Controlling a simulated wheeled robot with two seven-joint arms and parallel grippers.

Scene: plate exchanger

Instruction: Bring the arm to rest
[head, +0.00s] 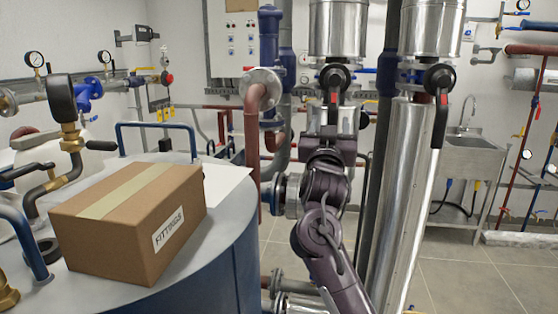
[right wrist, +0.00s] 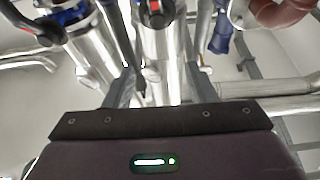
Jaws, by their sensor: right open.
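My right arm rises from the bottom of the head view, and its gripper (head: 335,132) is at its upper end, in front of a silver vertical pipe (head: 338,30). The gripper is open, and in the right wrist view its two dark fingers (right wrist: 162,88) stand apart with nothing held between them. A black valve handle with a red mark (head: 334,97) is just above the gripper in the head view; whether they touch cannot be told. It also shows at the top of the right wrist view (right wrist: 153,12). My left gripper is not in view.
A second black valve lever (head: 440,115) hangs on the silver pipe to the right. A cardboard box (head: 130,222) labelled FITTINGS sits on a round blue-sided tank top (head: 215,235) at left. Pipes crowd the arm; the tiled floor (head: 455,275) at right is mostly clear, with a sink (head: 468,155) behind.

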